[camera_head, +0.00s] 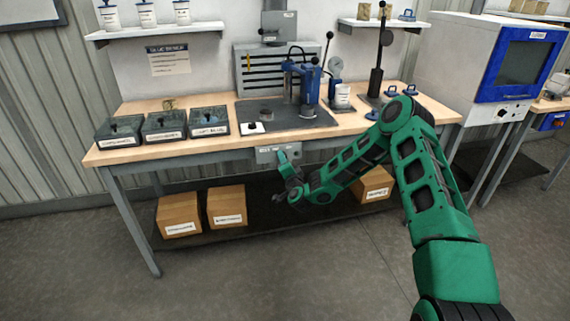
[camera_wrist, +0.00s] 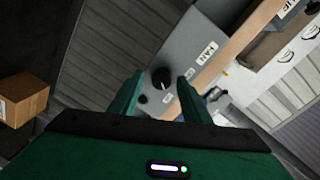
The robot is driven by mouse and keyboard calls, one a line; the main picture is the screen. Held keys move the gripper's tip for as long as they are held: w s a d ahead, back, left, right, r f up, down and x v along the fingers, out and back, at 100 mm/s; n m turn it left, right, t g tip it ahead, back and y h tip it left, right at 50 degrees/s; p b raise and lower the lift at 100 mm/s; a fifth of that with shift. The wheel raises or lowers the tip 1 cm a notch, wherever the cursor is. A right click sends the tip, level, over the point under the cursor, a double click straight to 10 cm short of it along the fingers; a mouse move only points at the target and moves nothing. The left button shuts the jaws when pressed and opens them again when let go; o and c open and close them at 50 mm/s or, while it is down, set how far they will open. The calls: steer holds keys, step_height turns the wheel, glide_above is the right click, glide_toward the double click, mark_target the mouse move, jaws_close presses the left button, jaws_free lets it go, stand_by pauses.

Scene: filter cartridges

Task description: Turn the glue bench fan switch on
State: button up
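A grey switch panel (camera_head: 266,156) with small markings hangs under the front edge of the workbench, partly behind my gripper. In the wrist view the panel (camera_wrist: 195,35) carries a dark round knob (camera_wrist: 161,77) and a white label (camera_wrist: 207,50) too small to read surely. A smaller dark round part (camera_wrist: 143,98) and another pale label lie beside the knob. My gripper (camera_head: 281,176) is in front of the panel. In the wrist view my gripper (camera_wrist: 158,84) is open, its green fingers on either side of the knob in the picture. I cannot tell whether they touch it.
The bench top (camera_head: 220,142) lies above, with three dark boxes (camera_head: 165,126) at the left and a blue press (camera_head: 303,85). Cardboard boxes (camera_head: 227,205) stand on the lower shelf. The floor in front is clear. A blue-framed machine (camera_head: 519,58) stands at right.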

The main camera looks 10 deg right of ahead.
steer(key=s, duration=1)
steer(key=shift+s+a+r, duration=0.15)
steer(key=shift+s+r, duration=0.15)
